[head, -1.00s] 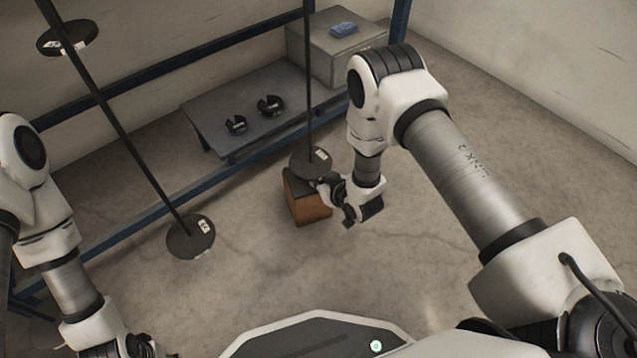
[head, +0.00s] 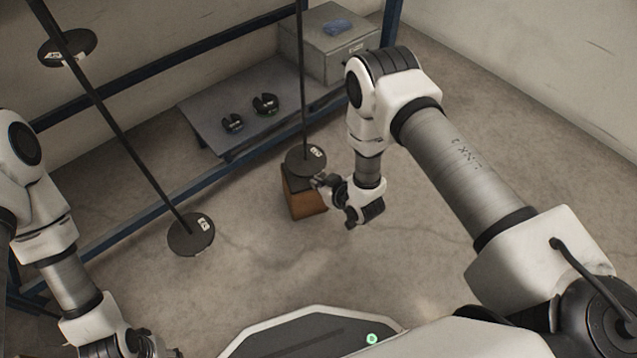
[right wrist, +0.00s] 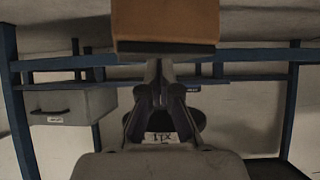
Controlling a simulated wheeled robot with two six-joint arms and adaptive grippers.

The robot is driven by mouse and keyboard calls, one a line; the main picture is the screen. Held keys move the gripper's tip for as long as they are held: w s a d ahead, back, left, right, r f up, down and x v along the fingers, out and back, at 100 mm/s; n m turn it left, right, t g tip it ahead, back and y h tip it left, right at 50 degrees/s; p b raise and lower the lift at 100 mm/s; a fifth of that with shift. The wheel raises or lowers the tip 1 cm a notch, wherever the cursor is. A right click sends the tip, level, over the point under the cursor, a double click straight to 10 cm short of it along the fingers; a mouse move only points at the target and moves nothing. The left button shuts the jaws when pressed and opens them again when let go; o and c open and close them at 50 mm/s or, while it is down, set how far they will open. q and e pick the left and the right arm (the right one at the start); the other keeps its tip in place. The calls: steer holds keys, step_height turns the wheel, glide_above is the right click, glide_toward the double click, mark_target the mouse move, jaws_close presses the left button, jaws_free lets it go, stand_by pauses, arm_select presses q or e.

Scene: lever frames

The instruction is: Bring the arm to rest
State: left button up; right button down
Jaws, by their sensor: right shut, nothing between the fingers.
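My right arm reaches in from the right in the head view. Its gripper (head: 335,203) hangs low, just right of a brown block (head: 306,205) and a dark disc (head: 306,160) at the foot of a thin rod. In the right wrist view the two fingers (right wrist: 160,70) are together with nothing between them. The block (right wrist: 165,22) shows beyond the fingertips in that view, and a labelled dark disc (right wrist: 188,122) shows behind the fingers. I cannot tell whether the gripper touches block or disc. My left gripper (head: 150,346) is partly cut off at the lower left; its fingers are unclear.
Another rod carries a low disc (head: 191,235) and a higher disc (head: 67,47) at the left. A blue frame (head: 185,194) bears a grey shelf (head: 200,108) with two black notched pieces (head: 265,103) and a grey box (head: 318,50). The floor at right is clear.

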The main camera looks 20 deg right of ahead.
steer(key=s+d+p, duration=0.3)
steer(key=s+p, duration=0.2)
steer(key=s, duration=0.6)
steer(key=shift+d+r, duration=0.2)
steer(key=shift+r, duration=0.1)
steer(key=shift+s, duration=0.1)
